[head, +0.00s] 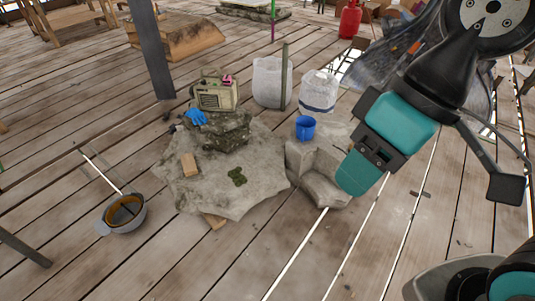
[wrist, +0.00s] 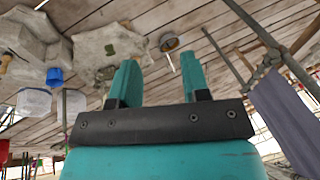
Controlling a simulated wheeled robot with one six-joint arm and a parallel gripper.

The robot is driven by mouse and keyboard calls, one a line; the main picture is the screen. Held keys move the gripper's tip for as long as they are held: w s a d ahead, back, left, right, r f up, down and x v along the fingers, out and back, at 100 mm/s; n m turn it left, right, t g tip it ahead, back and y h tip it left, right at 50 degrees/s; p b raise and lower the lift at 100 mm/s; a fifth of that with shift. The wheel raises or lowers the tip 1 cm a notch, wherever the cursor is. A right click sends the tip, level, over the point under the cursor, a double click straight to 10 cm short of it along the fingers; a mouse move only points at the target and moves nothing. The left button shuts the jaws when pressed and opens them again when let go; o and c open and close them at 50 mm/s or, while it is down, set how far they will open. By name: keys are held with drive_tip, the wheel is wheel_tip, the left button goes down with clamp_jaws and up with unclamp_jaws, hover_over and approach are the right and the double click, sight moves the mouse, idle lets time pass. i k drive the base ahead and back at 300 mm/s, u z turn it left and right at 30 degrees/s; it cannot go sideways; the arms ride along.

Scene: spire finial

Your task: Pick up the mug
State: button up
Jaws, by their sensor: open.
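A blue mug (head: 305,128) stands upright on a grey stone block (head: 318,172) in the middle of the head view. It also shows in the wrist view (wrist: 54,77), at the left, where the scene appears upside down. No part of the mug is hidden in the head view.
Two white containers (head: 272,82) stand behind the mug. Left of it, a pale stone slab (head: 240,190) carries a camouflage bag (head: 226,132), a radio (head: 216,95) and blue gloves (head: 196,118). The front plank floor is mostly clear.

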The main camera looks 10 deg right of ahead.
sight(305, 125)
drive_tip(key=z, duration=0.6)
drive_tip(key=i, duration=0.55)
drive_tip(key=z, duration=1.1)
drive_tip(key=i, duration=1.35)
drive_tip(key=u, duration=0.9)
drive_tip(key=i, duration=0.7)
drive_tip(key=u, duration=0.7)
